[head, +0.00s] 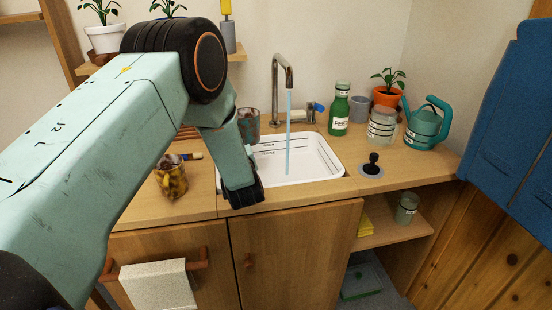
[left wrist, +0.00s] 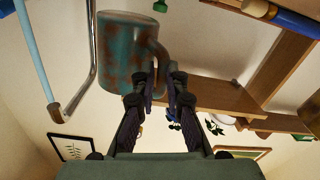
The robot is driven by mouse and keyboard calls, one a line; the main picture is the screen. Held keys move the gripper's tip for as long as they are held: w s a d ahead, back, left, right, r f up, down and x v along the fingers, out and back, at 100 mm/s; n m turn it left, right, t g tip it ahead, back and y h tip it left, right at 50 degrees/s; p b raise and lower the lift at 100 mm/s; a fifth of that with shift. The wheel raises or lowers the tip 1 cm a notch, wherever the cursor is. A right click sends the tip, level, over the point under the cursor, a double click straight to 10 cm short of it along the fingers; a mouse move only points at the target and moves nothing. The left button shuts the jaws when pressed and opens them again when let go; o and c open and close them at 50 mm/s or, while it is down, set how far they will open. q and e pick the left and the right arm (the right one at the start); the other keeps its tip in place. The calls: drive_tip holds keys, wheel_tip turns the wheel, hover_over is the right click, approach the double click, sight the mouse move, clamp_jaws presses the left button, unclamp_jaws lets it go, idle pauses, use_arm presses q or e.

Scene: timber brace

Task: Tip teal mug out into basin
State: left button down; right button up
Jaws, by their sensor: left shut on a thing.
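The teal mug (left wrist: 130,50), teal with rusty brown patches, is held by its handle in my left gripper (left wrist: 161,84). The left wrist view looks upward and is upside down. In the head view the mug (head: 249,122) shows above the back left of the white basin (head: 318,150), left of the running water, and appears about upright. What is inside it cannot be made out. My left arm hides the gripper's fingers and the basin's left edge in the head view. My right gripper is not in view.
Water (head: 289,130) runs from the tap (head: 275,85) into the basin. A glass of yellow scraps (head: 171,182) stands left. A green bottle (head: 339,110), a glass jar (head: 381,127) and a teal watering can (head: 424,127) stand right, with a black-knobbed stopper (head: 372,168) nearer.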

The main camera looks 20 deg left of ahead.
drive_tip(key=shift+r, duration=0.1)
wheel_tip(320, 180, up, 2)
drive_tip(key=p, duration=0.2)
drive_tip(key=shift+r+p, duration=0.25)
drive_tip(key=shift+p, duration=0.05)
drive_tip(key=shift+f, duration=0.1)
